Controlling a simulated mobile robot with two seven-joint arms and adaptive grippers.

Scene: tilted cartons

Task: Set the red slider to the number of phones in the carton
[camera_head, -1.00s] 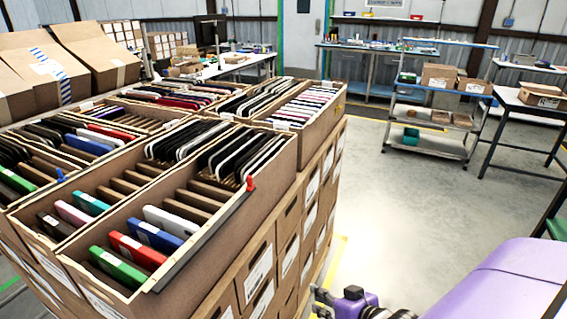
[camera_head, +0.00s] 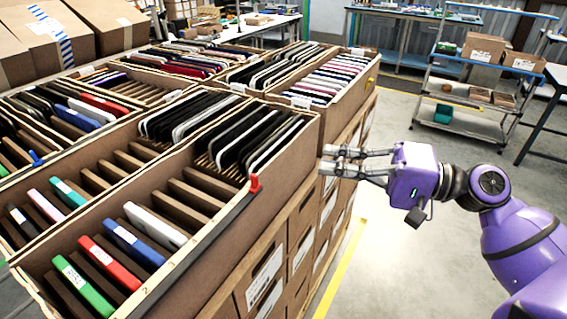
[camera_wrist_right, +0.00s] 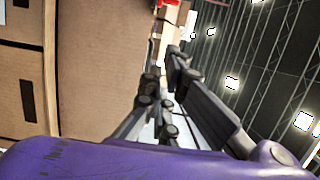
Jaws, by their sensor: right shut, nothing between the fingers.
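The front carton (camera_head: 290,135) is tilted and holds a row of slotted phones: green (camera_head: 82,287), red (camera_head: 110,262), blue (camera_head: 134,243) and white (camera_head: 155,226) at the near end, with several dark ones (camera_head: 262,140) at the far end. Empty slots lie between the two groups. The red slider (camera_head: 254,184) sits on a dark rail along the carton's right top edge. My right gripper (camera_head: 326,160) is shut and empty, right of the carton's far corner and apart from the slider. Its fingers (camera_wrist_right: 163,75) show beside a brown carton wall in the wrist view. My left gripper is out of view.
More phone cartons stand behind and to the left, one with a blue slider (camera_head: 37,158), another with a yellow knob (camera_head: 370,80). Stacked boxes (camera_head: 265,275) lie below. A shelf trolley (camera_head: 470,125) stands at the back right. Open floor lies right of the stack.

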